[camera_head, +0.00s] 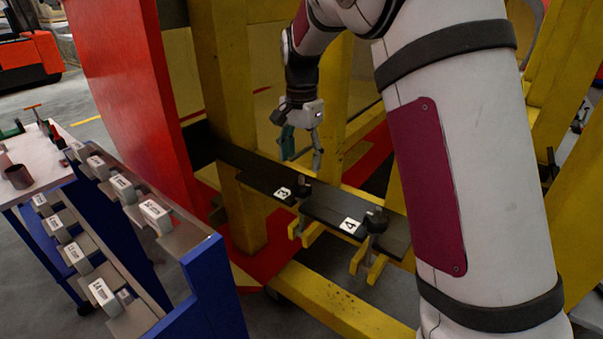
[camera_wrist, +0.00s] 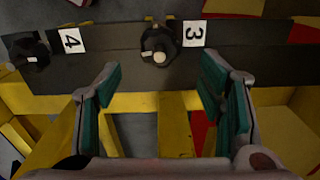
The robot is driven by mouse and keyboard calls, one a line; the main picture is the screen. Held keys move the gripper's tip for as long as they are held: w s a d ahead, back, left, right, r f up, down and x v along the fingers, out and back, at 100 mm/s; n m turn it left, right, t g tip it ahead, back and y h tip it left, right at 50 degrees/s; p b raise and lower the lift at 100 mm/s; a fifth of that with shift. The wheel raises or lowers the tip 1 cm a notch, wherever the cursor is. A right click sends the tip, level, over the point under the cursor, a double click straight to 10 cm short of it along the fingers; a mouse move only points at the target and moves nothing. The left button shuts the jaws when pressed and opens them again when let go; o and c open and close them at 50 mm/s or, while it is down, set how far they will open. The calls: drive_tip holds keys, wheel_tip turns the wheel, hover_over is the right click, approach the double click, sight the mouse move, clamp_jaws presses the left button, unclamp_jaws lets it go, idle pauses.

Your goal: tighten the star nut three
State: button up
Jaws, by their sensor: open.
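Star nut three (camera_head: 304,189) is a black knob on the dark bar (camera_head: 331,210), beside the white label "3" (camera_head: 282,193). In the wrist view star nut three (camera_wrist: 158,44) stands between and beyond my fingertips, with label "3" (camera_wrist: 194,34) to its right. My gripper (camera_head: 303,163) is open and empty, with green finger pads. In the head view it hangs above and behind the nut, apart from it. In the wrist view my gripper (camera_wrist: 160,75) spans the bar's near edge, and the nut is clear of both fingers.
Star nut four (camera_head: 376,220) stands on the same bar beside label "4" (camera_head: 349,225). Yellow posts (camera_head: 228,90) and a red panel (camera_head: 125,90) flank the bar. A blue rack (camera_head: 212,285) with labelled grey pieces and a white table (camera_head: 32,165) stand at the left.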

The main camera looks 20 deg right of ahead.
drive_tip(key=shift+r, duration=2.3)
drive_tip(key=s+r+n+t, duration=0.1)
drive_tip(key=s+r+n, duration=0.25)
drive_tip(key=s, duration=0.55)
drive_tip(key=s+r+n+t, duration=0.2)
drive_tip(key=s+r+n, duration=0.15)
drive_tip(key=s, duration=0.55)
drive_tip(key=s+f+n+t, duration=0.1)
drive_tip(key=s+n, duration=0.1)
drive_tip(key=s, duration=0.5)
drive_tip(key=s+f+n+t, duration=0.1)
drive_tip(key=s+f+n, duration=0.1)
drive_tip(key=s, duration=0.6)
drive_tip(key=shift+f, duration=0.25)
drive_tip(key=shift+d, duration=0.1)
